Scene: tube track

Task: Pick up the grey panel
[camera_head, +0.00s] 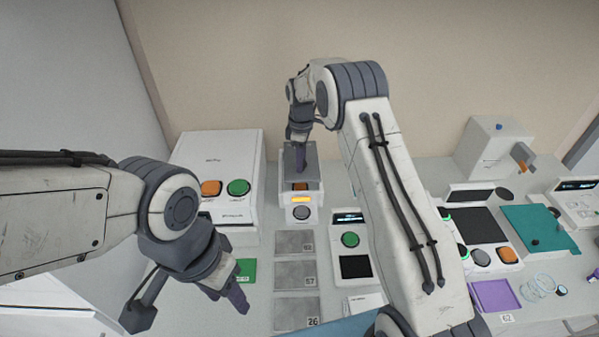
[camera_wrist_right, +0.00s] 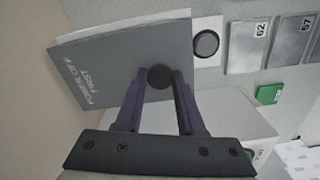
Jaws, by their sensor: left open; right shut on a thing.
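The grey panel (camera_head: 311,158) is at the top of a small white unit (camera_head: 316,199) in the head view. In the right wrist view the grey panel (camera_wrist_right: 128,68) fills the upper left and bears the words "POWER OFF FIRST". A dark round knob (camera_wrist_right: 160,77) stands on it. My right gripper (camera_head: 299,160) is shut on this knob; its fingers (camera_wrist_right: 160,88) lie on either side of it. I cannot tell whether the panel rests on the unit or is lifted slightly. My left gripper (camera_head: 190,306) is open and empty at the lower left, away from the panel.
A white box (camera_head: 217,150) with orange and green buttons stands left of the unit. Several grey plates (camera_head: 295,276) lie in front of it. A console with a green button (camera_head: 350,239) is to the right. A teal panel (camera_head: 538,228) and a purple tray (camera_head: 494,295) are farther right.

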